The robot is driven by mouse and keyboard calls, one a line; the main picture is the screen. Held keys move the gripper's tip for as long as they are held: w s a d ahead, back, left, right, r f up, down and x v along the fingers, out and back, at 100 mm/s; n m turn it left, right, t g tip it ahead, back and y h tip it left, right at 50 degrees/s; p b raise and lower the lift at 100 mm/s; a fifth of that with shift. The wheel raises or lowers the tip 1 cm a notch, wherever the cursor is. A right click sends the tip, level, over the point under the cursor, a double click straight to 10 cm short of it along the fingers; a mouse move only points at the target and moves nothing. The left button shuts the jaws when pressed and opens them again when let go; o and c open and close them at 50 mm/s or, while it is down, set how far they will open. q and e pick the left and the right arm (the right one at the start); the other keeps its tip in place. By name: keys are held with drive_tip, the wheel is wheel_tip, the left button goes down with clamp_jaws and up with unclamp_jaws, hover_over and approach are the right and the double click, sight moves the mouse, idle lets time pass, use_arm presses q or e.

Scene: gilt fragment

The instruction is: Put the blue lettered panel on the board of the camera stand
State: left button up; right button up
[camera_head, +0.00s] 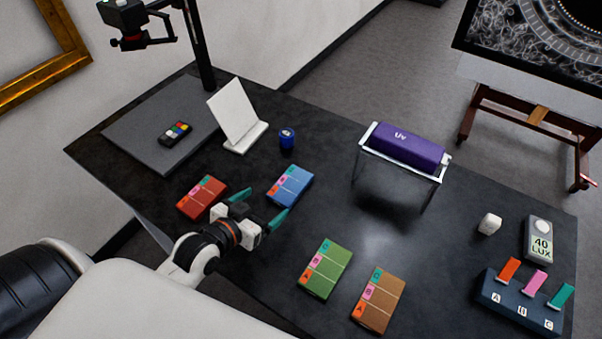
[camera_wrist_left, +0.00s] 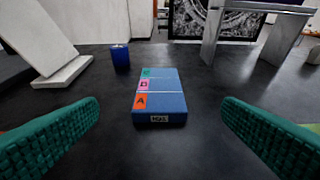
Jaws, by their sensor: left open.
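The blue lettered panel (camera_head: 290,186) lies flat on the black table, between the red and green panels. In the left wrist view the blue panel (camera_wrist_left: 160,97) is centred ahead, with orange, pink and teal lettered tabs along its left side. My left gripper (camera_head: 258,212) is open and empty, just short of the blue panel's near end, its teal fingers apart. The camera stand has a grey board (camera_head: 160,131) at the back left, with a dark post and a camera above it. A colour-patch card (camera_head: 175,133) lies on the board. My right gripper is out of view.
A red panel (camera_head: 202,198) lies left of my gripper; green (camera_head: 325,268) and brown (camera_head: 379,299) panels lie right. A white slanted stand (camera_head: 235,118) and blue jar (camera_head: 287,138) stand beyond. A purple UV lamp (camera_head: 408,146), lux meter (camera_head: 538,240) and tabbed block (camera_head: 520,300) are right.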

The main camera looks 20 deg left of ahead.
sight(289, 186)
use_arm(q)
drive_tip(key=p+x, duration=0.1)
drive_tip(key=x, duration=0.4)
drive_tip(key=shift+r, duration=0.1)
drive_tip(key=shift+w+d, duration=0.1)
drive_tip(key=shift+w, duration=0.25)
drive_tip(key=shift+w+f, duration=0.5)
drive_tip(key=shift+w, duration=0.1)
drive_tip(key=p+x, duration=0.1)
drive_tip(key=x, duration=0.2)
drive_tip(key=shift+w+f, duration=0.1)
drive_tip(key=shift+f, duration=0.1)
drive_tip(key=shift+w+d+f, duration=0.1)
drive_tip(key=shift+w+f, duration=0.1)
drive_tip(key=shift+w, duration=0.2)
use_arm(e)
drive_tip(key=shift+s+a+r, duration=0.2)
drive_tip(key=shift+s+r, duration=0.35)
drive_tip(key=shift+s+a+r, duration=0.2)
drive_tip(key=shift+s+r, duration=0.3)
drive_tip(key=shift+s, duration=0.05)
use_arm(q)
drive_tip(key=shift+s, duration=0.1)
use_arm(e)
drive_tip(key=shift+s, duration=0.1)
use_arm(q)
drive_tip(key=c, duration=1.2)
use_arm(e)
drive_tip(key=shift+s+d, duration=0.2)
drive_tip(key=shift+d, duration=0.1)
